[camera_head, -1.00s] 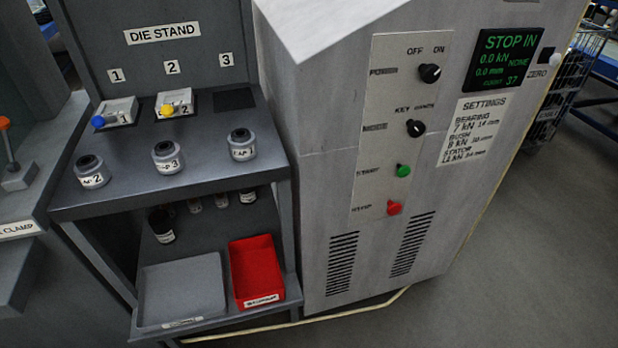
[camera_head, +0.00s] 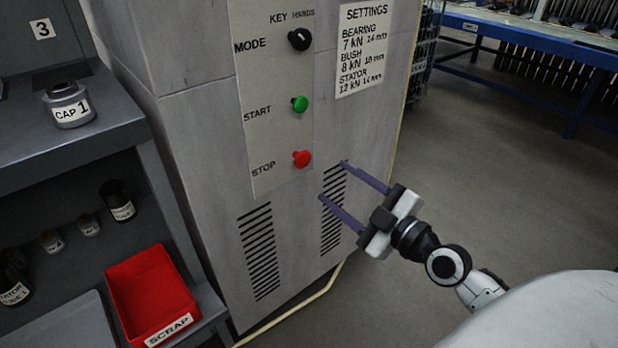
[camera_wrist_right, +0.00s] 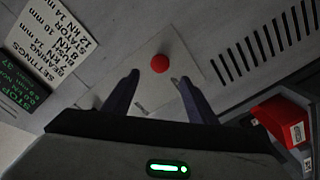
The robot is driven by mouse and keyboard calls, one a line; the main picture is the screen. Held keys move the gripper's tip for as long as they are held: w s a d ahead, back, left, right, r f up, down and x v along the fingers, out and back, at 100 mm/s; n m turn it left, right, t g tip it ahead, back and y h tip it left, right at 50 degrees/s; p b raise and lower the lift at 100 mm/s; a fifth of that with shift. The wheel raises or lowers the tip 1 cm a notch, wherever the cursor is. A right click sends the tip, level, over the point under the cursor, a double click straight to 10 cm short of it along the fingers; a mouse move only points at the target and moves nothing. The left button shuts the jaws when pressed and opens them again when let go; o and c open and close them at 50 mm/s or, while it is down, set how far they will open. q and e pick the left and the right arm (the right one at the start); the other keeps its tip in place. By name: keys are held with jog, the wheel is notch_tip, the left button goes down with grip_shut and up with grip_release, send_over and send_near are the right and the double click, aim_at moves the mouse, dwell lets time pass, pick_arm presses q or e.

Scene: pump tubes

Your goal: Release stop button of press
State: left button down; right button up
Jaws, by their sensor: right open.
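The red STOP button (camera_head: 301,158) sticks out near the bottom of the press's light control panel (camera_head: 272,130), below the green START button (camera_head: 299,104). My right gripper (camera_head: 333,180) is open and empty, to the right of and a little below the STOP button in the head view, its fingers in front of the vent slots. In the right wrist view the red button (camera_wrist_right: 160,63) lies beyond the two open fingertips (camera_wrist_right: 157,78), between them and apart from them. The left gripper is not in view.
The MODE knob (camera_head: 299,39) sits above START, with the SETTINGS sheet (camera_head: 362,48) to its right. The die stand (camera_head: 60,150) with a red SCRAP bin (camera_head: 150,295) is at left. Open floor (camera_head: 440,180) lies right of the press.

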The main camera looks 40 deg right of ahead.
aim_at(305, 161)
jog(key=w, duration=0.6)
jog(key=w+p, duration=0.1)
jog(key=w, duration=0.3)
jog(key=shift+a, duration=0.4)
